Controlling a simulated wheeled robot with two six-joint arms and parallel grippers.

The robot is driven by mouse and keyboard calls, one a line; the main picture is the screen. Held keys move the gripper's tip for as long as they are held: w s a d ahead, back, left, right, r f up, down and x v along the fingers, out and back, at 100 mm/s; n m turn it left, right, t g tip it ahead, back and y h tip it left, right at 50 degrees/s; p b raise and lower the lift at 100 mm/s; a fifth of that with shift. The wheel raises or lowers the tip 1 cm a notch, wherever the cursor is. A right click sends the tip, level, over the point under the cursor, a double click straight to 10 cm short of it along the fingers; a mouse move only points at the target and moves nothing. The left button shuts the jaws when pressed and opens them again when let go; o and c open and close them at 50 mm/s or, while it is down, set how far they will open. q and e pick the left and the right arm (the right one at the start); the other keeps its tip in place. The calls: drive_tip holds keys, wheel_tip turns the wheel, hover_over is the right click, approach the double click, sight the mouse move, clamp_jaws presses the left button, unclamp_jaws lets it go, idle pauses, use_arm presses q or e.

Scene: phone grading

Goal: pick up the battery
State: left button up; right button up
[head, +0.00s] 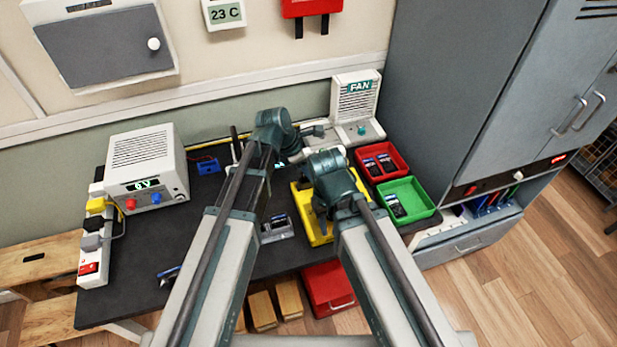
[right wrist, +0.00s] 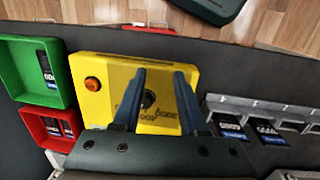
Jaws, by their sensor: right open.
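No item stands out clearly as the battery. Small dark cards with blue edges and pale digits sit in the grey slotted rack (right wrist: 262,112), which also shows in the head view (head: 278,232). My right gripper (right wrist: 158,75) is open above the yellow box (right wrist: 97,108). Its fingers overlap a dark round spot and dark lettering on the box; nothing clear is held between them. In the head view the yellow box (head: 301,202) is partly behind my right arm. My left arm reaches over the table, but its jaws are not clear.
A red tray (right wrist: 22,128) and a green tray (right wrist: 64,96) hold similar cards beside the yellow box. A fan unit (head: 354,98) stands behind. A white power supply (head: 143,150) is at the left. A dark blue item (head: 168,273) lies near the front. The table's left middle is clear.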

use_arm(q)
clamp_jaws()
drive_tip(key=shift+r, duration=0.1)
